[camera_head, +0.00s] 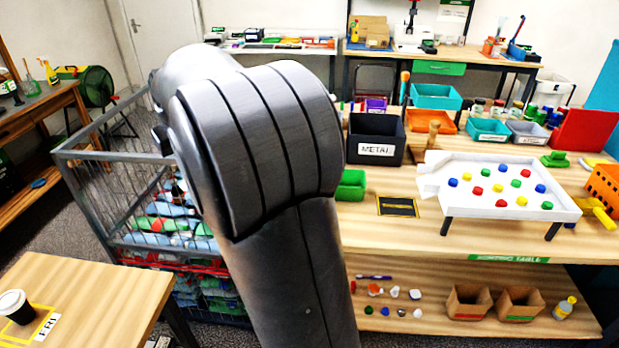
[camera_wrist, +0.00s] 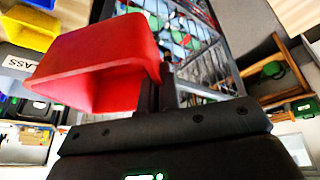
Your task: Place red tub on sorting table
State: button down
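The red tub (camera_wrist: 100,65) fills the upper left of the wrist view, tilted in the picture. My gripper (camera_wrist: 157,88) has its two dark fingers close together at the tub's right edge, shut on its wall. In the head view my arm hides the gripper and the tub. A wooden table (camera_head: 385,240) with a green front label ending in "TABLE" stands on the right; I take it as the sorting table. It has bare wood at its front left.
A black METAL bin (camera_head: 374,155), a green tub (camera_head: 351,186) and a white tray (camera_head: 460,205) with coloured pieces stand on the table. A wire cage (camera_head: 85,190) stands left of it. A smaller table (camera_head: 95,290) with a dark cup (camera_head: 17,309) is at lower left.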

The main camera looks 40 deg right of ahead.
jog(key=s+d, duration=0.1)
jog(key=d, duration=0.2)
jog(key=s+d+m, duration=0.1)
jog(key=d, duration=0.2)
jog(key=s+d+m, duration=0.1)
jog(key=d, duration=0.2)
jog(key=shift+d+h, duration=0.4)
jog(key=s+d+m+g+h, duration=0.2)
jog(key=s+d+m, duration=0.5)
jog(key=s+d, duration=1.8)
jog(key=s+a+f+x, duration=0.1)
jog(key=a+x, duration=0.1)
jog(key=x, duration=1)
jog(key=w+a+f, duration=0.1)
jog(key=w+f, duration=0.1)
jog(key=w, duration=0.1)
jog(key=w+a+f, duration=0.2)
jog(key=w, duration=0.2)
jog(key=w+a+f, duration=0.1)
jog(key=w+f, duration=0.1)
jog(key=w, duration=0.2)
jog(key=shift+w+a+f, duration=0.15)
jog(key=shift+a+f, duration=0.05)
jog(key=shift+f, duration=2.05)
jog(key=shift+f, duration=0.1)
jog(key=c, duration=1.7)
grip_release()
